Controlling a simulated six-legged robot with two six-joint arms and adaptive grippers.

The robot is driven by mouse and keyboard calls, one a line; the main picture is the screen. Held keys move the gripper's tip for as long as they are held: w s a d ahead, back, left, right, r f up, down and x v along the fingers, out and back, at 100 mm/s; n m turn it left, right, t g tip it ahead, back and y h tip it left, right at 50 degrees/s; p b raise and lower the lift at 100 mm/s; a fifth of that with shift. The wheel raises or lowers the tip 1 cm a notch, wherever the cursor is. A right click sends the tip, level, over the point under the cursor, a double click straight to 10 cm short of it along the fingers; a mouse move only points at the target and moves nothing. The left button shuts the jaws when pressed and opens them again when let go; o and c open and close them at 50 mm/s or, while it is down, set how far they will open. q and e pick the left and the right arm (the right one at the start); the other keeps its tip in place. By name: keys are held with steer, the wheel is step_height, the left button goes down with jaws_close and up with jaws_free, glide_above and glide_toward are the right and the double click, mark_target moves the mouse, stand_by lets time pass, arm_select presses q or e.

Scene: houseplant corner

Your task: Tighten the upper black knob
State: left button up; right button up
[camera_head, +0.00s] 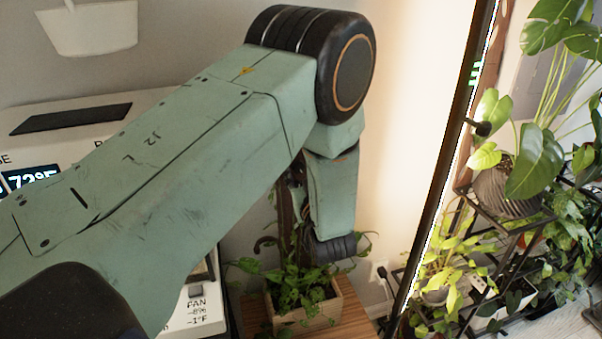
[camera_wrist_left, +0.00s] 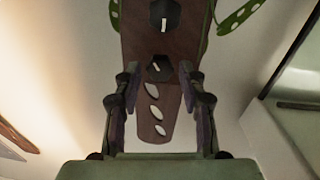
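A brown wooden board (camera_wrist_left: 150,118) fills the middle of the left wrist view and carries two black knobs, each with a white line. One knob (camera_wrist_left: 164,15) is near the picture's top; the other knob (camera_wrist_left: 159,69) is lower, by my fingertips. Leaves at the top suggest this picture is upside down, making the knob by my fingertips the upper one. My left gripper (camera_wrist_left: 160,76) is open, with a finger on either side of that knob and visible gaps. In the head view, part of the brown board (camera_head: 285,212) shows behind my arm, but the knobs and fingers are hidden.
The board rises from a wooden planter (camera_head: 312,318) of leafy plants on a wooden surface (camera_head: 357,316). A tall dark-framed panel (camera_head: 440,170) stands to the right, with potted plants on a black rack beyond. A white device (camera_head: 95,104) with a display is behind my arm.

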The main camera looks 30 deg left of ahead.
arm_select(q)
jaws_close()
steer(key=shift+m, duration=0.4)
steer(key=shift+o, duration=1.4)
jaws_free()
steer(key=shift+s, duration=0.1)
steer(key=v, duration=0.7)
steer(key=shift+s+d, duration=0.1)
steer(key=shift+d, duration=0.1)
